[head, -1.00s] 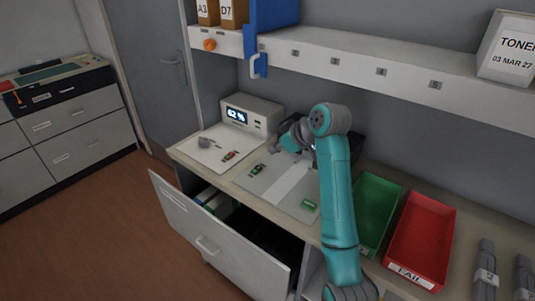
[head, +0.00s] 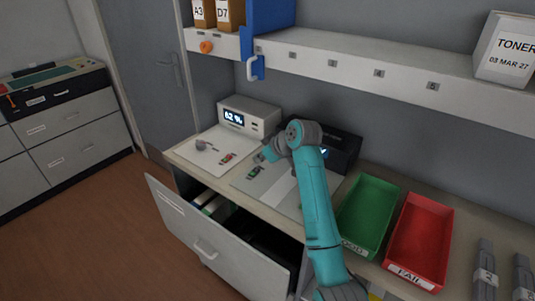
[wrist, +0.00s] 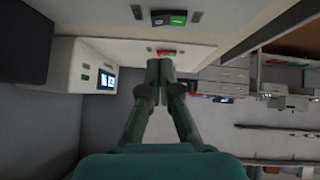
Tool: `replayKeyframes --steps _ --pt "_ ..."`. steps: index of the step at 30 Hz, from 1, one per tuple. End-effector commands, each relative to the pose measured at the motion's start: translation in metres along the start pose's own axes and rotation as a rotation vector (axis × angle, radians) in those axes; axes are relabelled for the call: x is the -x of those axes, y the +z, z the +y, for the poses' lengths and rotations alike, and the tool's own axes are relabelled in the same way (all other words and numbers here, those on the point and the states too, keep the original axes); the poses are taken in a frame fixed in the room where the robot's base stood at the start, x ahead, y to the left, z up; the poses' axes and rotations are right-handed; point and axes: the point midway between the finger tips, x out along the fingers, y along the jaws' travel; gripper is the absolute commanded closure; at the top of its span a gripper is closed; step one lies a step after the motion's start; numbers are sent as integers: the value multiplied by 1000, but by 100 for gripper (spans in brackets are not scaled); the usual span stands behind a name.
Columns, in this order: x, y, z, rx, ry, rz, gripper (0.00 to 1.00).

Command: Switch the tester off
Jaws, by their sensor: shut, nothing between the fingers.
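The tester appears to be the white box (head: 250,118) with a lit 62 % display at the back of the bench. Its screen also shows in the wrist view (wrist: 106,79). A small red and green rocker switch (head: 227,158) sits on the white plate in front of it, and shows red in the wrist view (wrist: 171,52). A second switch, black and green (head: 254,172), is on the grey mat; it shows in the wrist view (wrist: 168,18). My gripper (wrist: 160,66) is shut and empty, its tips just below the red switch in that picture; contact cannot be told.
A grey knob-like object (head: 203,145) sits on the white plate. A black device (head: 335,150) stands behind my arm. Green (head: 367,212) and red (head: 420,240) trays are at the right. A drawer (head: 205,240) stands open below. A shelf (head: 370,72) runs above.

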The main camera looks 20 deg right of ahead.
Motion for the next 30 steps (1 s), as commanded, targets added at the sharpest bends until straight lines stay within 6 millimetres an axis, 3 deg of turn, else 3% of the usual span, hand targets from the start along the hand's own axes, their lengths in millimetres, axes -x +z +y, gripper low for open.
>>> replayKeyframes --steps 3,9,30 --pt "-17 10 0 -3 -1 -3 100" --pt "-31 24 0 -1 -1 -1 100" --pt "-38 32 1 -1 -1 -1 100"
